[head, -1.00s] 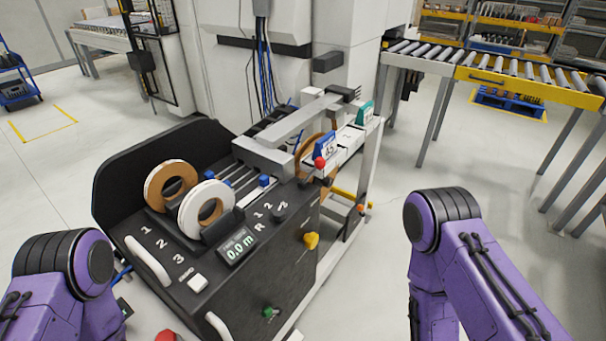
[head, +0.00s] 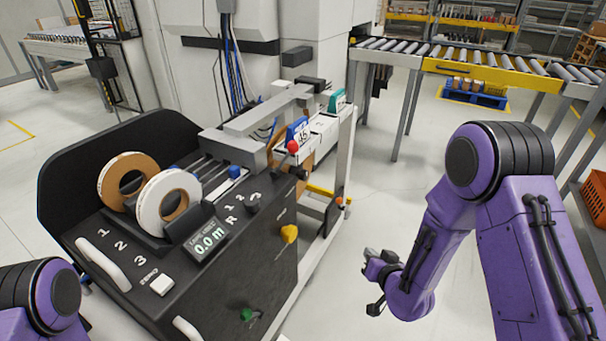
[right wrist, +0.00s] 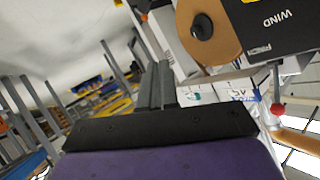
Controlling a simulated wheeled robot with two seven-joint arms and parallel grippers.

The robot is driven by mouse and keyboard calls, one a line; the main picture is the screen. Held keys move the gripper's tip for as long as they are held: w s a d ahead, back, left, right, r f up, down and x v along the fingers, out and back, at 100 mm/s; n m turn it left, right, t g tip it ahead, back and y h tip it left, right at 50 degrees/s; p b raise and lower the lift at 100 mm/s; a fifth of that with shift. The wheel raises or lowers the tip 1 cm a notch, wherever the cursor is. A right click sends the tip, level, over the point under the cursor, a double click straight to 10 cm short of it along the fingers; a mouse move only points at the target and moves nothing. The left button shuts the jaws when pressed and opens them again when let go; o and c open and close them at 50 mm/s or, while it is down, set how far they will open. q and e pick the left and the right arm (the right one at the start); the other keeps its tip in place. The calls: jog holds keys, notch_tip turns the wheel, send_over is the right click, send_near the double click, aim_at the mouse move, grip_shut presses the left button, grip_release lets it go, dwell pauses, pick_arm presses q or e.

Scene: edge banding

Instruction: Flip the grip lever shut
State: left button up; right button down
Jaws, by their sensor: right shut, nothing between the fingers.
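A lever with a red ball knob (head: 293,147) stands at the right edge of the black bench machine, next to a blue label card. It also shows in the right wrist view (right wrist: 277,109). A yellow-knobbed lever (head: 289,233) and a green knob (head: 246,314) sit on the machine's right side panel. I cannot read which is the grip lever. My right gripper (head: 370,257) is shut and empty, to the right of the machine and apart from it. In the right wrist view its fingers (right wrist: 158,84) are together. My left gripper is out of view; only its arm shows.
The black machine (head: 120,262) carries a brown and a white tape roll (head: 166,202), a display and white handles. A pale frame post (head: 338,160) stands behind its right side. A roller conveyor (head: 470,62) runs behind. The floor right of the machine is clear.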

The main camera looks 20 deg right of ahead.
aim_at(297, 150)
pick_arm(q)
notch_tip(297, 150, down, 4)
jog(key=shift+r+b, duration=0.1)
jog(key=shift+b, duration=1.05)
pick_arm(e)
jog(key=w+a+r+n+t+y, duration=0.2)
jog(key=w+r+n+y, duration=0.2)
jog(key=r, duration=0.5)
jog(key=w+a+r+n+t+y, duration=0.2)
jog(key=w+r+n+y, duration=0.2)
jog(key=r+n+y, duration=0.3)
jog(key=shift+w+a+r+n+y, duration=0.35)
jog(key=shift+r+y, duration=0.25)
jog(key=shift+r, duration=0.35)
pick_arm(q)
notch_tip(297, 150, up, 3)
jog(key=p, duration=0.2)
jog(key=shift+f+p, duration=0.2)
jog(key=shift+p, duration=0.1)
pick_arm(e)
jog(key=x, duration=1.4)
jog(key=shift+d+r, duration=0.1)
